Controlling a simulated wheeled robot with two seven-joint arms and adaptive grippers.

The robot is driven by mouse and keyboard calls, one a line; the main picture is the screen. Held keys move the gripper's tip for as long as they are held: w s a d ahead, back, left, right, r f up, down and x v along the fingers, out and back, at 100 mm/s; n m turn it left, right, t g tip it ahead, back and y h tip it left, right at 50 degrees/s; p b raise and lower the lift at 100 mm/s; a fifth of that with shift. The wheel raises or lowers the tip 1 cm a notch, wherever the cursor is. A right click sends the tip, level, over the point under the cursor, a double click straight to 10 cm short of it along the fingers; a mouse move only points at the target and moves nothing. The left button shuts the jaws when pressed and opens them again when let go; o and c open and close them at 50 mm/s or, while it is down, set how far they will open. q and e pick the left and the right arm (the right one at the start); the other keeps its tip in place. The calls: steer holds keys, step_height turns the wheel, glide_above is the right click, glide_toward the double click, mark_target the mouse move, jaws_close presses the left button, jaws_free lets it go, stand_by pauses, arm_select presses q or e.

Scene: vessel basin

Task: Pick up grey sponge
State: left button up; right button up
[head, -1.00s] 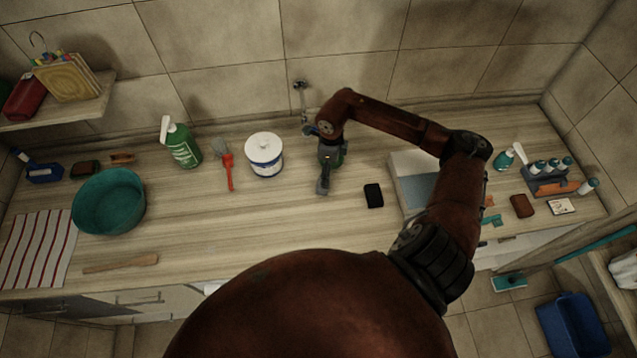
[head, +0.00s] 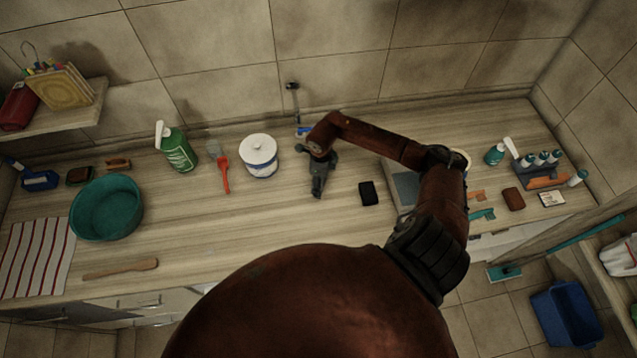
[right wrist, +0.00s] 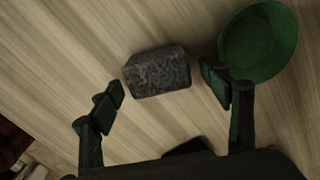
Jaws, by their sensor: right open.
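The grey sponge (right wrist: 158,74) is a speckled dark grey block lying on the wooden counter in the right wrist view. My right gripper (right wrist: 164,88) is open, with one finger to the left of the sponge and the other close to its right side; I cannot tell whether that finger touches it. In the head view my right gripper (head: 318,188) points down over the middle of the counter, and I cannot make out the grey sponge there. My left gripper is not in view.
A green round vessel (right wrist: 262,40) stands beside the right finger. A black block (head: 368,193) lies right of the gripper in the head view. The counter's front middle is clear.

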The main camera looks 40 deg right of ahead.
steer(key=shift+c, duration=0.3)
steer(key=c, duration=0.9)
steer(key=shift+o, duration=0.2)
steer(key=shift+r, duration=0.15)
steer(key=shift+r+b, duration=0.55)
steer(key=shift+r, duration=0.05)
steer(key=s+d+r+b, duration=0.1)
steer(key=s+r+b, duration=0.3)
steer(key=s+r, duration=0.7)
steer(key=shift+s+d+r, duration=0.3)
steer(key=shift+s+d, duration=0.05)
steer(key=shift+s, duration=1.1)
